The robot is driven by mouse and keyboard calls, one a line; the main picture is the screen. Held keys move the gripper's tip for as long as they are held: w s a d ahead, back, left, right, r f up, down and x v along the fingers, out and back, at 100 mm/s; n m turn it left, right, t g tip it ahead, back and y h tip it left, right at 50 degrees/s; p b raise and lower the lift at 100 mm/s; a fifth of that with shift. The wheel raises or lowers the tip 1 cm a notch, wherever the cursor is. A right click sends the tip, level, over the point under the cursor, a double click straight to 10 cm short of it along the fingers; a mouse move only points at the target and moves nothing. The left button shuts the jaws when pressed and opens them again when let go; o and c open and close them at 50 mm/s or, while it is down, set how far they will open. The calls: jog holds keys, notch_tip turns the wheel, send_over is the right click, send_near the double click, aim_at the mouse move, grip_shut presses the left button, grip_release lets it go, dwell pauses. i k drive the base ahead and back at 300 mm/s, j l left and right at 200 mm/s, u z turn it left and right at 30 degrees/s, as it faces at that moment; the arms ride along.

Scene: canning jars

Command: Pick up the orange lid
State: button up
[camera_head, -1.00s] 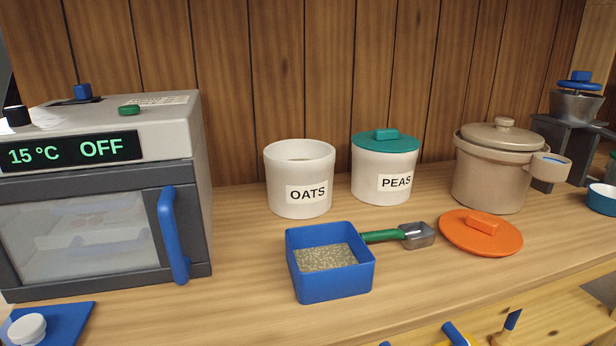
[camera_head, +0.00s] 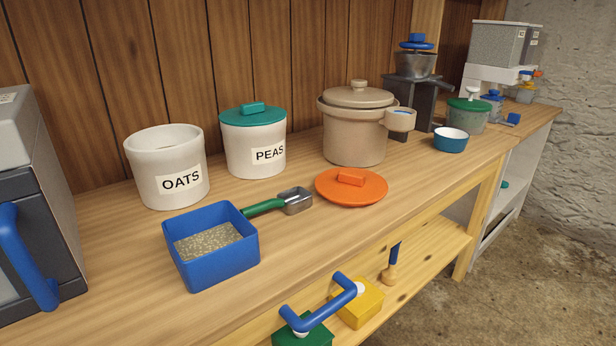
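The orange lid (camera_head: 334,190) lies flat on the wooden counter, its small block handle (camera_head: 351,177) facing up. It sits in front of the beige lidded pot (camera_head: 352,137), to the right of a metal scoop. Nothing covers it. My gripper does not show in this view.
On the counter are the open OATS jar (camera_head: 182,187), the PEAS jar (camera_head: 255,160) with a green lid, a blue box of grain (camera_head: 215,275), a green-handled scoop (camera_head: 297,201) and a blue bowl (camera_head: 451,141). Bare counter lies right of the lid. An oven (camera_head: 45,190) stands left.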

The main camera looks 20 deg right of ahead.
aim_at(345, 187)
jog(key=l+u, duration=0.15)
jog(key=l, duration=0.3)
jog(key=l+u, duration=0.1)
jog(key=l, duration=0.4)
jog(key=l+u, duration=0.15)
jog(key=l, duration=0.3)
jog(key=k+l+u, duration=0.15)
jog(key=l, duration=0.35)
jog(key=l+u, duration=0.15)
jog(key=l, duration=0.3)
jog(key=k+l+u, duration=0.1)
jog(key=l, duration=0.35)
jog(key=k+l+u, duration=0.15)
jog(key=l, duration=0.25)
jog(key=l+u, duration=0.1)
jog(key=l, duration=0.15)
jog(key=i, duration=0.9)
